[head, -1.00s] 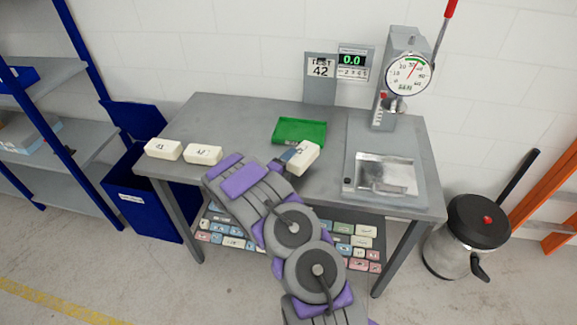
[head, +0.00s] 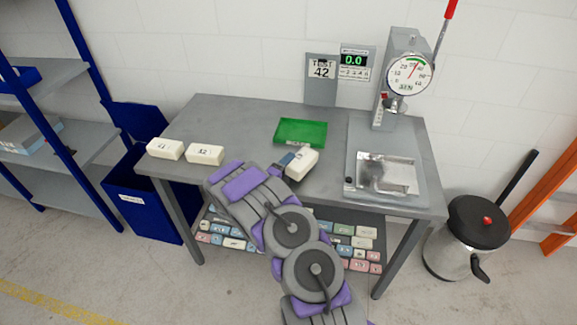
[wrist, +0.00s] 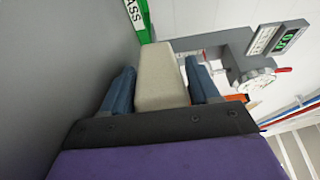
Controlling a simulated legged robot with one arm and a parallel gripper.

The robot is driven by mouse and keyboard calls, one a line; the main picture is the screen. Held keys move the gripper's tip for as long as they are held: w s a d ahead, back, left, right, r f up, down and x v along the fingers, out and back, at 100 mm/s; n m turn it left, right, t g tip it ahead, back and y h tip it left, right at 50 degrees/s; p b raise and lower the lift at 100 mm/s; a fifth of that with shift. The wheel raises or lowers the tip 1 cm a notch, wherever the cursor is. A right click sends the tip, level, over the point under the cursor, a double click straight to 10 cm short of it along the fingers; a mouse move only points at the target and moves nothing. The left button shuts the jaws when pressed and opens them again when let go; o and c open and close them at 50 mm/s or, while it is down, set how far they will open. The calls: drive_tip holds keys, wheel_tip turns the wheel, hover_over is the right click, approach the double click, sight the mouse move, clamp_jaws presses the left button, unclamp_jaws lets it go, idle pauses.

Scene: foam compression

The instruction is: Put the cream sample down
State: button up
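The cream sample (head: 303,163) is at my gripper (head: 291,160), over the front middle of the grey table (head: 250,120), just in front of the green tray. In the wrist view the cream sample (wrist: 160,80) lies between the two blue fingers of my gripper (wrist: 162,88), which appear to press on both its sides. The sample is at or very near the table top; I cannot tell if it touches. Two more cream blocks, one (head: 164,149) and another (head: 205,155), lie on the table's left part.
The green tray (head: 300,144) looks empty; its label shows in part in the wrist view (wrist: 134,14). The press (head: 402,80) with its metal plate stands at the right. A blue bin (head: 145,205) is left of the table. Clear table lies between the left blocks and the tray.

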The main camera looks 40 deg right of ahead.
drive_tip(key=shift+o, duration=0.4)
drive_tip(key=shift+s+a+f, duration=0.15)
drive_tip(key=shift+f, duration=0.3)
drive_tip(key=shift+s+a+f, duration=0.15)
drive_tip(key=shift+f, duration=0.3)
drive_tip(key=shift+r, duration=0.2)
drive_tip(key=r+p+v, duration=0.2)
drive_tip(key=v, duration=0.9)
drive_tip(key=shift+w+a, duration=0.2)
drive_tip(key=shift+a, duration=0.25)
drive_tip(key=shift+a, duration=0.15)
